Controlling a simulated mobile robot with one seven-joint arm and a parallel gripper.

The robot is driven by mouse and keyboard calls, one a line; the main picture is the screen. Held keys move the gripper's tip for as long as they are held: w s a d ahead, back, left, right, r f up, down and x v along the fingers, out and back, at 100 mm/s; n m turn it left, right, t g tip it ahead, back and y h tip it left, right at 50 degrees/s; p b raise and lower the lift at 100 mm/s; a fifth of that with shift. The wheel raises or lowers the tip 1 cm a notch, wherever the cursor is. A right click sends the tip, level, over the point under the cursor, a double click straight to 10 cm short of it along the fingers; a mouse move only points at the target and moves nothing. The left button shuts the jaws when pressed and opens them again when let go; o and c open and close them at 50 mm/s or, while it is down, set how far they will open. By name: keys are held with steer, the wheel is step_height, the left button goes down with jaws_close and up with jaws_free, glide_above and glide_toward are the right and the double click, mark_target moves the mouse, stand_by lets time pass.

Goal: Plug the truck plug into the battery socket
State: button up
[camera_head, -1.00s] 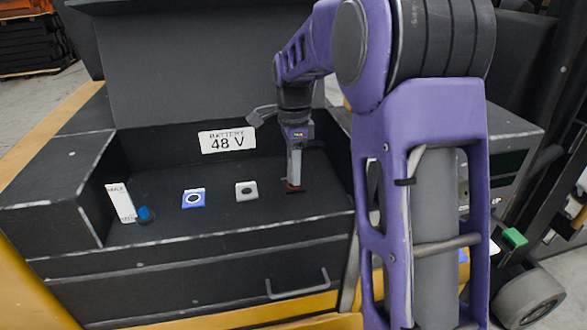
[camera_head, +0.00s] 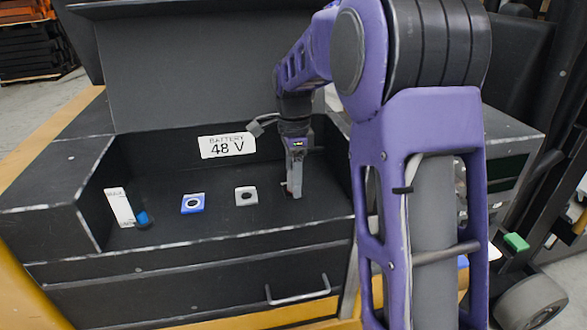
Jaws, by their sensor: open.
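My gripper (camera_head: 293,188) points down into the black battery compartment (camera_head: 170,240), at its right side. Its jaws are open, seen nearly edge-on. A small dark and reddish patch shows by the fingertips; I cannot tell whether it is the truck plug or a socket. On the compartment floor to the left are a grey square fitting (camera_head: 246,196) and a blue square fitting (camera_head: 193,203), each with a dark round centre. Farther left a small blue piece (camera_head: 142,218) stands beside a white label (camera_head: 119,207). I cannot tell which is the battery socket.
A "BATTERY 48 V" sign (camera_head: 227,145) is on the back wall, below the raised grey lid (camera_head: 190,70). Walls bound the compartment left and back. A handle (camera_head: 298,290) is on the front. A green block (camera_head: 515,242) sits at the right, beyond my arm.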

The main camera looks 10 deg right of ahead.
step_height(320, 180, up, 17)
steer(key=p, duration=0.3)
steer(key=shift+r, duration=0.2)
